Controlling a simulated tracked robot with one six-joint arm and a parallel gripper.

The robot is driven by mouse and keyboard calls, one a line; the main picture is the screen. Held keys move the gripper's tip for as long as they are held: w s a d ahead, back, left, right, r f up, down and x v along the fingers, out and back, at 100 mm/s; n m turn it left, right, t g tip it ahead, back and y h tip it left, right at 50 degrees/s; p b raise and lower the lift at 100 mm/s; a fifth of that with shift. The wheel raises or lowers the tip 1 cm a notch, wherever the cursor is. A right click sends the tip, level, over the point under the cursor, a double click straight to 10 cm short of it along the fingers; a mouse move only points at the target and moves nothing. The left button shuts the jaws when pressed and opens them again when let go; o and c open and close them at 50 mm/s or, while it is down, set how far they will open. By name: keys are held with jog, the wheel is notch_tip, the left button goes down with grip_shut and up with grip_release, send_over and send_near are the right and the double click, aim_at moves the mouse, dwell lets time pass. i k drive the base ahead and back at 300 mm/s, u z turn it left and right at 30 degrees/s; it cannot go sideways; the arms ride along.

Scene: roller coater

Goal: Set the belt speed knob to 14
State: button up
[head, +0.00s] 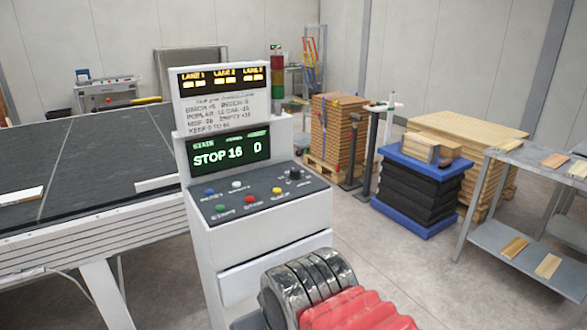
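The control console (258,256) stands in the middle of the head view. A black round knob (294,174) sits at the right rear of its dark sloping panel. I take it for the belt speed knob; its scale and pointer are too small to read. The green-lit display (230,153) above the panel reads STOP, 16 and 0; its small headings are blurred. Several coloured buttons share the panel, including a red one (250,199). Part of my arm, with a red ribbed cover, shows at the bottom, in front of the console. My gripper cannot be made out.
A dark conveyor bed (85,150) fills the left side, a pale board (20,196) on it. A blue and black lift table (420,190) and stacked boards (337,130) stand at the right rear. A metal rack (525,235) stands far right. Open floor lies right of the console.

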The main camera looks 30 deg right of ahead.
aim_at(295, 174)
jog(key=z, duration=0.05)
jog(key=i, duration=1)
jog(key=u, duration=0.05)
